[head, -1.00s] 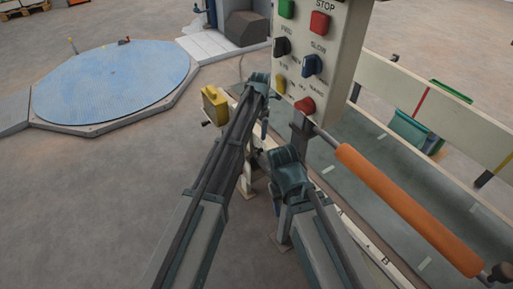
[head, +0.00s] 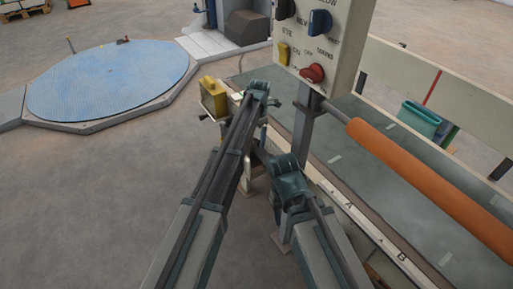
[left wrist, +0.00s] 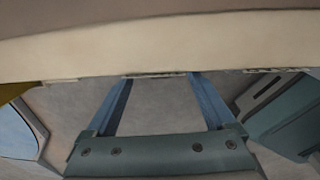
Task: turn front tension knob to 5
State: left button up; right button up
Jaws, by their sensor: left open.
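I cannot make out a front tension knob or its scale in either view. My left gripper (head: 262,103) is in the middle of the head view, beside the machine's near side and below the control panel (head: 340,62); its fingertips hardly show there. In the left wrist view its two blue fingers (left wrist: 157,82) are spread apart with nothing between them, their tips at the edge of a cream surface (left wrist: 160,45) that fills the top. My right gripper (head: 288,165) is lower and nearer; its fingers are hidden.
The panel carries a black knob (head: 285,9), a blue knob (head: 319,22), a yellow switch (head: 283,53) and a red knob (head: 312,73). An orange roller (head: 430,185) lies at right. A yellow block (head: 213,97) stands left of my left arm. Open floor lies left, before the blue turntable (head: 110,80).

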aim_at(258, 143)
pick_arm(q)
notch_tip(258, 143, down, 3)
jog(key=shift+w+f+b, duration=0.1)
jog(key=shift+f+b, duration=0.05)
jog(key=shift+b, duration=0.95)
pick_arm(e)
notch_tip(258, 143, down, 3)
jog(key=shift+f, duration=0.1)
pick_arm(q)
jog(key=c, duration=1.4)
jog(key=shift+s+t+y, duration=0.2)
jog(key=shift+t+y, duration=0.1)
jog(key=shift+t, duration=0.1)
jog(key=shift+s+d+f+t+y+b, duration=0.15)
jog(key=shift+s+f+t+y+b, duration=0.05)
jog(key=shift+t+y+b, duration=0.6)
jog(key=shift+s+d+f+t+y+b, duration=0.1)
jog(key=shift+t+y+b, duration=0.5)
jog(key=shift+t+b, duration=0.65)
jog(key=shift+t+y+b, duration=0.4)
jog(key=shift+t+b, duration=0.05)
jog(key=shift+b, duration=0.2)
pick_arm(e)
jog(key=shift+f, duration=2.75)
